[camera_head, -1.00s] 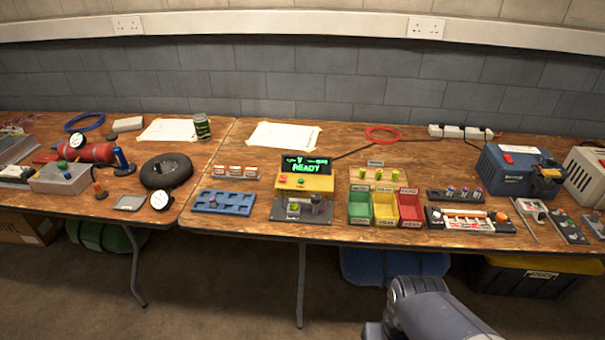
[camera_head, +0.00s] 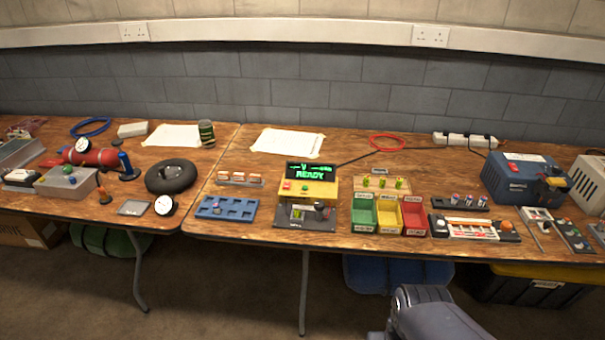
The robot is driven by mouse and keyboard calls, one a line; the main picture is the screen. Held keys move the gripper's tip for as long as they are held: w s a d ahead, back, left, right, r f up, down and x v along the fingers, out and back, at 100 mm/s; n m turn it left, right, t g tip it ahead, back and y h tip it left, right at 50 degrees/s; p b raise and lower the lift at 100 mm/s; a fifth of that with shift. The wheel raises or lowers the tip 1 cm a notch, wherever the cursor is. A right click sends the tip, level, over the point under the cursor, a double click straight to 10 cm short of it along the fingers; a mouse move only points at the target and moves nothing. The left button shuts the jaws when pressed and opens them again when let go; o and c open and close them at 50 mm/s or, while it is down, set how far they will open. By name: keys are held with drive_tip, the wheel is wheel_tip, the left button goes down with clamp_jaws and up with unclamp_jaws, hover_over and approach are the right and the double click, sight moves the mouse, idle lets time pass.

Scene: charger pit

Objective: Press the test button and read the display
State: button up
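The yellow tester (camera_head: 321,187) stands on the table near the middle of the camera_head view. Its black display (camera_head: 310,171) shows green text that reads "READY", with smaller characters above it. A red button (camera_head: 287,185) sits at the left of the tester's yellow face and a green button (camera_head: 305,188) lies to its right. No label is legible to tell which is the test button. A dark base with small fittings (camera_head: 306,214) lies in front of the tester. Only part of my arm shows at the lower right, in front of the table; my gripper is out of view.
A blue tray (camera_head: 226,207) lies left of the tester. Green, yellow and red bins (camera_head: 414,218) stand to its right. A blue machine (camera_head: 525,178) is farther right. A black tyre (camera_head: 170,176) lies on the left.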

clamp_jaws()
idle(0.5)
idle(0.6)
